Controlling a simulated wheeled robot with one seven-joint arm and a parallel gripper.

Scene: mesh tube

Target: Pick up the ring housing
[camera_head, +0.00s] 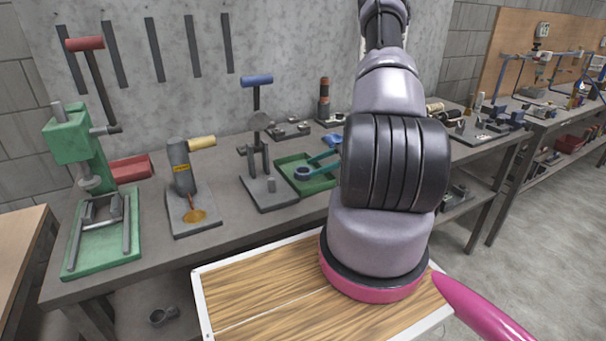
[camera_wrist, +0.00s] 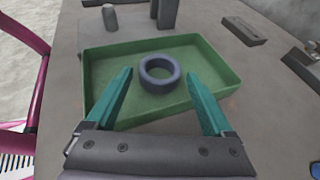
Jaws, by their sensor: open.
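The ring housing (camera_wrist: 160,73) is a short blue-grey ring lying flat in a shallow green tray (camera_wrist: 105,62). In the wrist view it sits near the middle of the tray, its round hole facing up. My gripper (camera_wrist: 161,84) has two teal fingers spread wide, one on each side of the ring, with clear gaps to it. In the head view the ring housing (camera_head: 302,173) shows at the left part of the green tray (camera_head: 310,188), and a teal finger of my gripper (camera_head: 322,163) reaches over the tray. My arm hides the rest of the gripper.
A press with a blue handle (camera_head: 257,80) stands just left of the tray. A tool with a yellow handle (camera_head: 201,142) and a green press (camera_head: 75,140) stand further left. Small dark parts (camera_head: 289,129) lie behind the tray. The tray walls are low.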

